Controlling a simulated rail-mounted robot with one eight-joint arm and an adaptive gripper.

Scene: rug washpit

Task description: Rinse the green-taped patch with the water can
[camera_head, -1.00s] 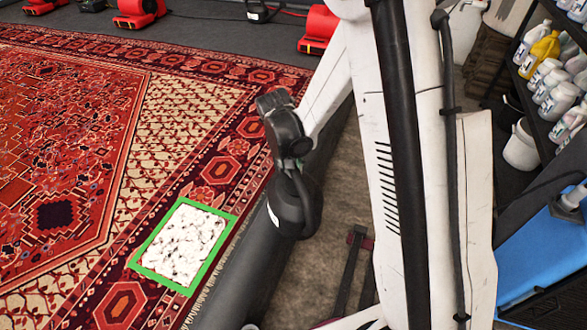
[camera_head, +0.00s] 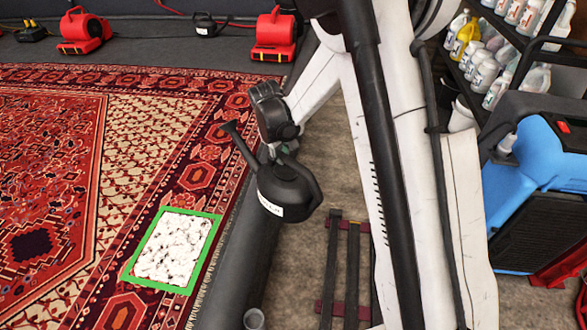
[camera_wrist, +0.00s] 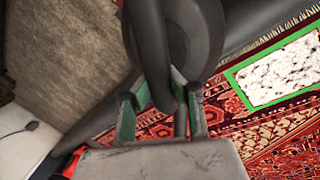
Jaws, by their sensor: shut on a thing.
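The green-taped patch (camera_head: 172,248) lies flat on the red rug, a green tape frame around white, foam-like cover. It also shows in the wrist view (camera_wrist: 285,75) at the upper right. The black water can (camera_head: 287,188) has a white label and hangs above the dark rounded curb, to the upper right of the patch. Its spout points up and left, over the rug's edge. My gripper (camera_head: 278,148) is shut on the can's handle. The wrist view shows the handle between the green-lined fingers (camera_wrist: 160,110). No water is visible.
The patterned rug (camera_head: 60,170) fills the left. The dark rounded curb (camera_head: 235,265) runs along its fringed edge. Red blowers (camera_head: 80,30) stand along the back. A bottle shelf (camera_head: 490,50) and a blue-and-black machine (camera_head: 530,195) stand at the right.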

